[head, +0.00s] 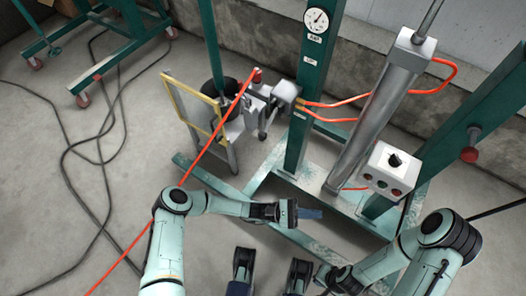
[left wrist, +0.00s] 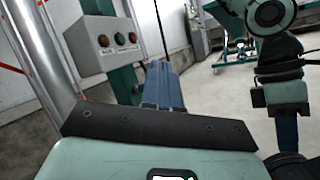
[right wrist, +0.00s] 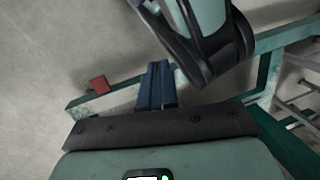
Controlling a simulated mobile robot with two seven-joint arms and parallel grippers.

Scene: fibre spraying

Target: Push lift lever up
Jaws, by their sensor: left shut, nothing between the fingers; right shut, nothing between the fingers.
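The lift lever, a short black knob (head: 394,160), stands on the white control box (head: 378,176) at the right of the head view. The box also shows in the left wrist view (left wrist: 92,42) with its row of buttons, but the lever is not clear there. My left gripper (head: 314,213) is shut and empty, left of and nearer than the box, not touching it. Its blue fingers also show in the left wrist view (left wrist: 162,82). My right gripper (right wrist: 157,82) is shut and empty over the floor; in the left wrist view its blue fingers (left wrist: 287,130) point down.
A long red rod (head: 215,137) crosses the left side. Green base beams (head: 245,205) lie on the floor. Black cables (head: 75,150) cross the left floor.

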